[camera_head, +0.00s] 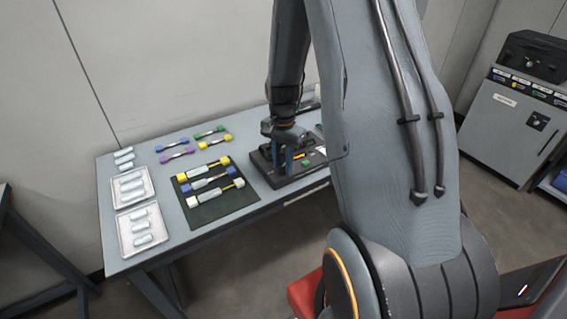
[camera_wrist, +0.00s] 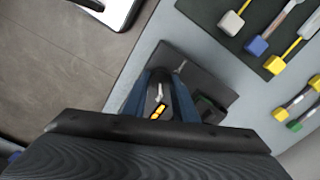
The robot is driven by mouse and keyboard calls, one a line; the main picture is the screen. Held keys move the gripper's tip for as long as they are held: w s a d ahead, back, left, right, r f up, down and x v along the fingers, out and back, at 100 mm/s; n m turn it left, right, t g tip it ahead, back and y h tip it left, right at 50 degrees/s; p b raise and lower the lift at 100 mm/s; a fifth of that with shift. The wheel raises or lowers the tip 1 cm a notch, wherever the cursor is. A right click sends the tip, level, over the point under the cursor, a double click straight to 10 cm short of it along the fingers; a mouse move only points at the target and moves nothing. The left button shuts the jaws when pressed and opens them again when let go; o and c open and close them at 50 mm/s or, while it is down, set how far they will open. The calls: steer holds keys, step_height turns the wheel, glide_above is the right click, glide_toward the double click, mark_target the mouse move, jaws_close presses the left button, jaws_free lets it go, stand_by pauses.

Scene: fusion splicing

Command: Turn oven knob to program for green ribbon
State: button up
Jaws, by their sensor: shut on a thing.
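A green-ended ribbon (camera_head: 210,132) lies at the back of the table.
The black mat (camera_head: 212,209) holds ribbons with yellow, blue and white ends. Blue, purple and yellow-ended pieces lie behind it. Two white trays (camera_head: 123,198) with pale sleeves stand at the left. A grey cabinet (camera_head: 510,125) stands at the far right.

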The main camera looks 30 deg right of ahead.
mark_target(283, 167)
steer(key=o, duration=1)
steer(key=shift+o, duration=0.2)
steer(key=shift+r, duration=0.1)
steer(key=shift+r+b, duration=0.9)
steer(key=shift+r, duration=2.95)
